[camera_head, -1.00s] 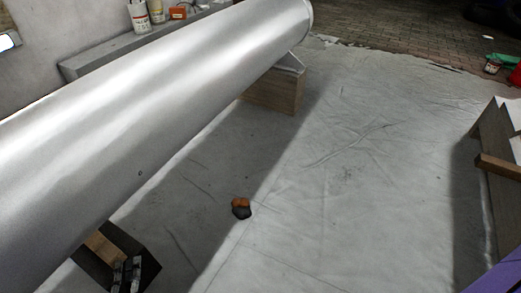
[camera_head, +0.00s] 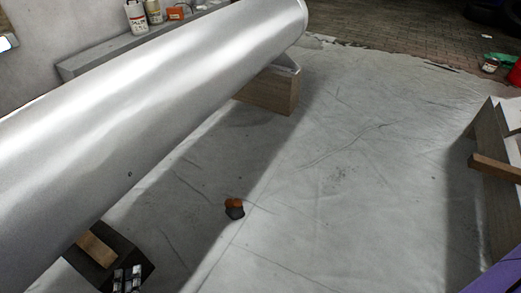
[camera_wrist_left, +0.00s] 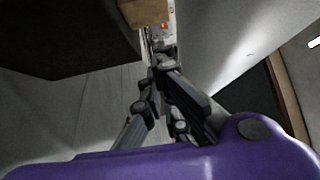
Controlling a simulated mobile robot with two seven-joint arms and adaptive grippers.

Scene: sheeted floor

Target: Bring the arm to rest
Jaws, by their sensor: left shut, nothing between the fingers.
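My left gripper (camera_head: 127,279) shows at the bottom left edge of the head view, beside a dark block with a wooden strip (camera_head: 97,249) and below the big silver cylinder (camera_head: 150,130). In the left wrist view the gripper's fingers (camera_wrist_left: 152,55) are together with nothing between them. The purple wrist housing fills the bottom of that view. My right gripper is not in view.
A small orange and dark object (camera_head: 234,209) lies on the sheeted floor (camera_head: 340,190). A wooden support (camera_head: 266,93) stands under the cylinder's far end. A wooden structure (camera_head: 497,165) stands at the right.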

